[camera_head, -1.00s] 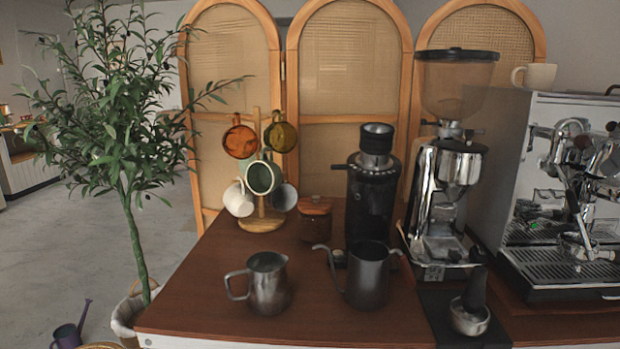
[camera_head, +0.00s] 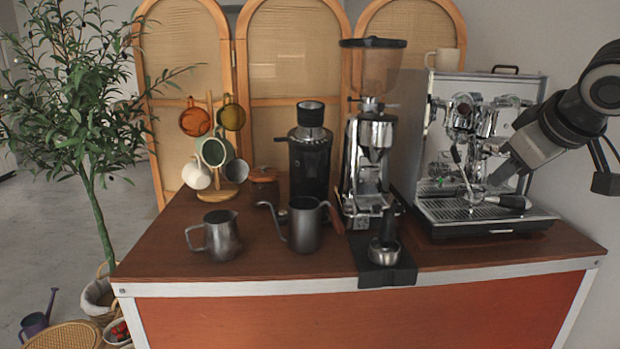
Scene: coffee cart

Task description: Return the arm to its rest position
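My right arm comes in from the upper right of the head view. Its gripper (camera_head: 503,170) points down and left in front of the espresso machine (camera_head: 436,130). The fingertips blend into the machine's metal, so I cannot tell whether they are open or shut. The black handle of a portafilter (camera_head: 508,201) shows just below the fingertips, over the drip tray. I cannot tell whether the gripper touches it. My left gripper is out of view.
On the brown cart top (camera_head: 170,250) stand a steel pitcher (camera_head: 219,237), a gooseneck kettle (camera_head: 304,226), a black grinder (camera_head: 310,165), a chrome grinder (camera_head: 370,150) and a mug tree (camera_head: 232,188). A tamper (camera_head: 386,245) sits on a black mat. The front right of the top is clear.

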